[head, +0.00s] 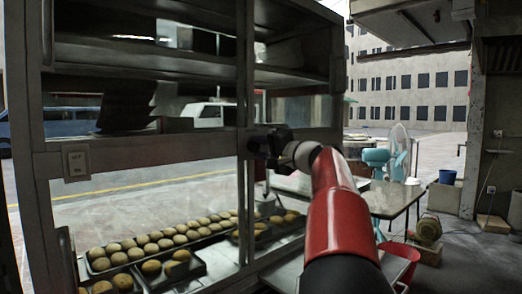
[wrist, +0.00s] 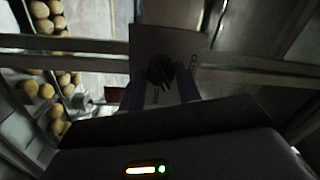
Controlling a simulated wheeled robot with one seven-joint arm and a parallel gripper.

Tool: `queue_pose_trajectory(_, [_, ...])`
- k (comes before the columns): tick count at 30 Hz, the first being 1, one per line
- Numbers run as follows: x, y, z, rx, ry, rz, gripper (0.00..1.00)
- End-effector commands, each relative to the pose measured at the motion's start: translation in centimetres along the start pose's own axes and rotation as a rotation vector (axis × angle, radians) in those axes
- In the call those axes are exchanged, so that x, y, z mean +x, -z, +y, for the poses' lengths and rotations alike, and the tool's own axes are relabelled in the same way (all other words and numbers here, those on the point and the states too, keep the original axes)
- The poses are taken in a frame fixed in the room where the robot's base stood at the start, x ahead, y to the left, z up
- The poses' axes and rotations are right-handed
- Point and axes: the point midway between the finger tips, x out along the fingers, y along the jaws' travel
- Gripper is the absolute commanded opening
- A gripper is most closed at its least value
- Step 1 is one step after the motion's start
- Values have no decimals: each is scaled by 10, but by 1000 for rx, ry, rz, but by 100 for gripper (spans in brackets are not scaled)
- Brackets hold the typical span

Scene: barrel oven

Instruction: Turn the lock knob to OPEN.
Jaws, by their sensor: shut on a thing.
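The dark round lock knob (wrist: 160,72) sits on a grey plate (wrist: 172,40) in the wrist view. In the head view my gripper (head: 266,148) is against the middle post of the cabinet front, at the crossbar. The knob is hidden there behind my gripper. The knob's exact pointing direction is hard to tell.
The metal cabinet frame (head: 246,75) has shelves above and trays of buns (head: 165,240) below, which also show in the wrist view (wrist: 45,92). A small lettered plate (head: 76,163) is on the left crossbar. A table (head: 392,197) and a teal fan (head: 398,145) stand right.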

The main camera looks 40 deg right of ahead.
Motion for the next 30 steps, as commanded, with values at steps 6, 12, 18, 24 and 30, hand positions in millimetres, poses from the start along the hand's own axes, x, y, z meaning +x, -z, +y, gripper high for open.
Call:
queue_pose_trajectory(6, [0,-1,0,201,2,16,10])
queue_pose_trajectory(12, [0,-1,-1,357,5,27,10])
queue_pose_trajectory(18, [0,-1,0,470,6,37,10])
queue_pose_trajectory(24, [0,-1,0,536,8,43,10])
queue_pose_trajectory(30, [0,-1,0,561,8,45,10])
